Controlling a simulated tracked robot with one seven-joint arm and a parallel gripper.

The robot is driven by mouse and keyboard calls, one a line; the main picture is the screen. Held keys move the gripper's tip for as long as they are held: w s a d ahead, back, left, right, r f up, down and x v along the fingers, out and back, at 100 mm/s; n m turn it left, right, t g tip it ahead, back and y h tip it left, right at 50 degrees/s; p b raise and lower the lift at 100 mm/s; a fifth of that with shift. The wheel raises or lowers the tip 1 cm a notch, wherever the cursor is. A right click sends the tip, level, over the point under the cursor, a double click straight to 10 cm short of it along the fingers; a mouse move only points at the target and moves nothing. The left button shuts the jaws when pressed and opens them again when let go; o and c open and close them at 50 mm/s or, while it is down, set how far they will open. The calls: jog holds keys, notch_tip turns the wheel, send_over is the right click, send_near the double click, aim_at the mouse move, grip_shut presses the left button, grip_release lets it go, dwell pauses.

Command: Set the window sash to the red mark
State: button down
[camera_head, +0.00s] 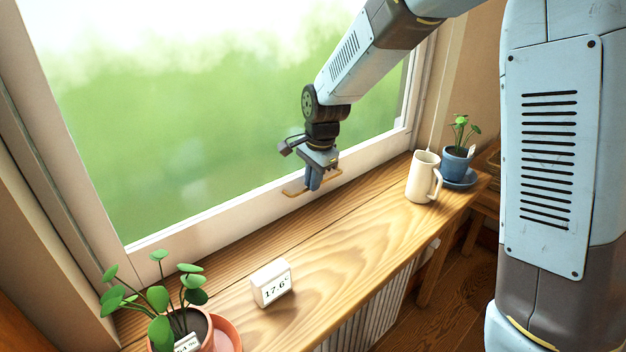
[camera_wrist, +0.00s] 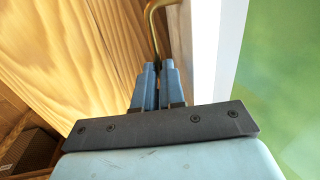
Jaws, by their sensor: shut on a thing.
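The window sash (camera_head: 190,236) is white-framed around a large pane with blurred green outside. Its bottom rail runs just above the wooden sill; I cannot tell whether there is a gap under it. A brass handle (camera_head: 293,193) sits on the bottom rail, and it also shows in the wrist view (camera_wrist: 152,22). My gripper (camera_head: 314,186) points down at the rail, its blue fingers (camera_wrist: 156,72) shut on the brass handle. The handle's middle is hidden by the fingers. I see no red mark in either view.
On the wooden sill (camera_head: 345,243) stand a potted plant (camera_head: 195,328) at front left, a white display (camera_head: 271,283) reading 17.6°, a cream jug (camera_head: 422,178) and a blue-potted plant (camera_head: 457,163) at right. The sill between display and jug is clear. A radiator (camera_head: 375,310) is below.

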notch_tip(320, 180, up, 12)
dwell(0.3)
jog(key=c, duration=1.2)
grip_release()
jog(key=r, duration=0.4)
jog(key=s+d+r, duration=0.1)
jog(key=r, duration=0.8)
jog(key=shift+s+d+r, duration=0.25)
jog(key=shift+s+d, duration=0.1)
jog(key=shift+d, duration=0.05)
